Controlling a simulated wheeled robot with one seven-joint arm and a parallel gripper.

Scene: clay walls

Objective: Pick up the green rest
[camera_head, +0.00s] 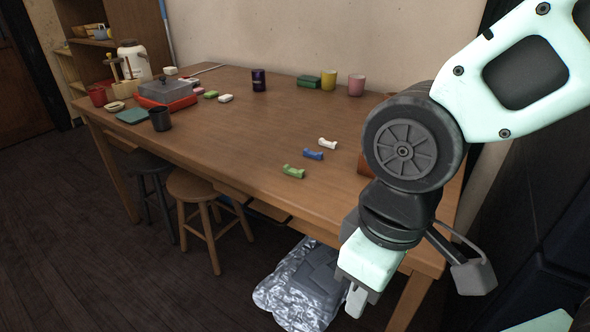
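The green rest (293,171) is a small block with raised ends. It lies on the wooden table (235,135) near the front edge, right of the middle. A blue rest (313,155) and a white rest (327,143) of the same shape lie behind it in a slanting row, apart from it. My gripper (356,301) hangs in front of the table's right part, lower in the picture and to the right of the green rest. It is well apart from the rest. I cannot make out its finger gap.
A grey pot on a red base (167,103), a dark mug (161,119) and other items crowd the table's left end. Cups stand along the back. Stools (205,205) stand in front. A crumpled silvery bag (300,285) lies on the floor. The table's middle is clear.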

